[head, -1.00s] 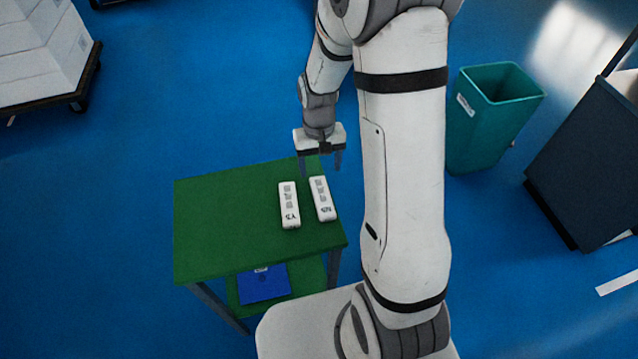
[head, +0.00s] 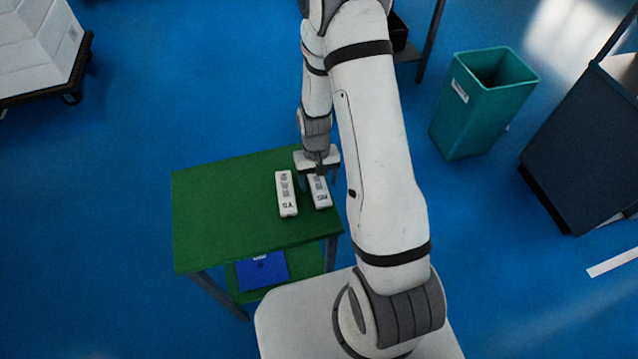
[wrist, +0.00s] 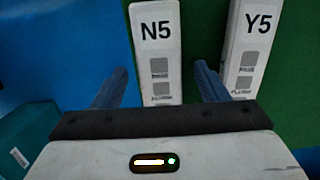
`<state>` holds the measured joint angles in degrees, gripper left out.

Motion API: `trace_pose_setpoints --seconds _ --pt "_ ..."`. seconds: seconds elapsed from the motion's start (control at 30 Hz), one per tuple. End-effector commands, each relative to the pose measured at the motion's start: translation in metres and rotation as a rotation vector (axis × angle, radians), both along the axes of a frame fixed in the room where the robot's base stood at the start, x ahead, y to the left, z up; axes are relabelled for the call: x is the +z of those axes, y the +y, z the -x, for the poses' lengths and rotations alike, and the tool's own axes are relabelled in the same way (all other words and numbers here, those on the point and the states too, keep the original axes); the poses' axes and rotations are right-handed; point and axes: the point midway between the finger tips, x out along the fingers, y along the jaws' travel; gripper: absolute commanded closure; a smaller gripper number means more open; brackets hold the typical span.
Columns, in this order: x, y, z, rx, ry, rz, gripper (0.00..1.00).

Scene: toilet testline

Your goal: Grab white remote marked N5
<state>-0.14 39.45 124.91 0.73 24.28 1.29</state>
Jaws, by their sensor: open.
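The white remote marked N5 (head: 320,194) lies on the green table top near its right edge. In the wrist view the N5 remote (wrist: 156,50) lies between the lines of my two fingers, its label at the top. My gripper (head: 318,180) is open over the far end of this remote, which it partly hides. In the wrist view my gripper (wrist: 160,88) shows a finger on each side of the remote, with no visible grip on it. A second white remote marked Y5 (head: 286,194) lies just left of it; it also shows in the wrist view (wrist: 249,45).
The green table (head: 215,220) has free room on its left side. A blue item (head: 262,271) lies on its lower shelf. A teal bin (head: 480,105) and a dark cabinet (head: 580,150) stand to the right.

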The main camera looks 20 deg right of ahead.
Motion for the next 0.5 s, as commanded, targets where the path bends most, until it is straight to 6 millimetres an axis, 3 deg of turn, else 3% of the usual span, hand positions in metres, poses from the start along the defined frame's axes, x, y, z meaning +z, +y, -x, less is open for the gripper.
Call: trace_pose_setpoints --seconds 0.17,0.5 --pt "-0.0001 0.0003 -0.0001 0.0 -0.001 0.0 0.33" --pt "0.0002 0.0005 -0.0002 0.001 -0.001 0.0 0.61"
